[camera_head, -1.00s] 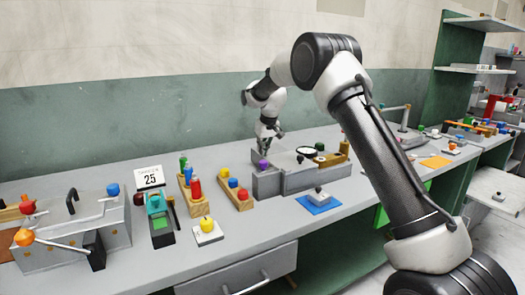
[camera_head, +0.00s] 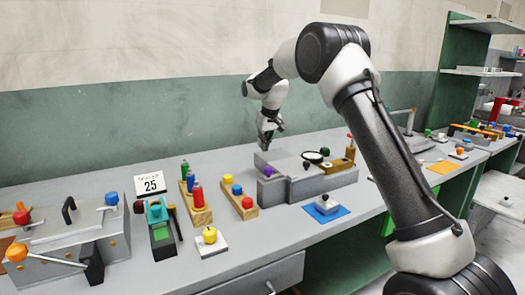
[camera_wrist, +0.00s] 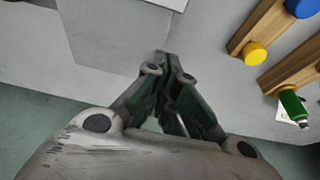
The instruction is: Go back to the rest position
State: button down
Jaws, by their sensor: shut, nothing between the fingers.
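My gripper (camera_head: 265,144) is at the end of my arm, above the back edge of the grey press block (camera_head: 318,188) in the head view. In the wrist view the fingers of my gripper (camera_wrist: 168,62) meet at the tips, with nothing between them. A purple knob (camera_head: 268,171) sits at the left end of the press block. A round black-rimmed part, a dark knob and a wooden holder are at its right end.
A wooden rack (camera_head: 239,200) with coloured knobs stands left of the press. Another rack (camera_head: 200,212) holds several bottles. A blue mat (camera_head: 326,212) lies in front. A sign reading 25 (camera_head: 150,185) and a metal station (camera_head: 70,235) are further left.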

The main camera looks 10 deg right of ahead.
jog(key=a+v, duration=0.1)
jog(key=v, duration=0.5)
jog(key=shift+g, duration=0.9)
jog(key=s+f, duration=0.1)
jog(key=s+d+f, duration=0.1)
jog(key=s+f, duration=0.1)
jog(key=s+d+f, duration=0.1)
jog(key=s+f, duration=0.1)
jog(key=shift+d, duration=0.2)
jog(key=shift+m+h, duration=0.3)
jog(key=s, duration=0.1)
jog(key=s+d, duration=0.1)
jog(key=s, duration=0.2)
jog(key=shift+s+d+r, duration=0.2)
jog(key=shift+s+d, duration=0.05)
jog(key=shift+d, duration=0.1)
jog(key=s+d+r+m, duration=0.1)
jog(key=s+d+r, duration=0.2)
jog(key=s, duration=1.1)
jog(key=s+d+r+m+t, duration=0.1)
jog(key=s+d+r, duration=0.1)
jog(key=s+d, duration=0.5)
jog(key=s+d+r+m+t, duration=0.1)
jog(key=s+d+r, duration=0.2)
jog(key=s, duration=1.7)
jog(key=shift+s+d+r+h, duration=0.3)
jog(key=shift+s+d+r, duration=0.05)
jog(key=shift+d, duration=0.65)
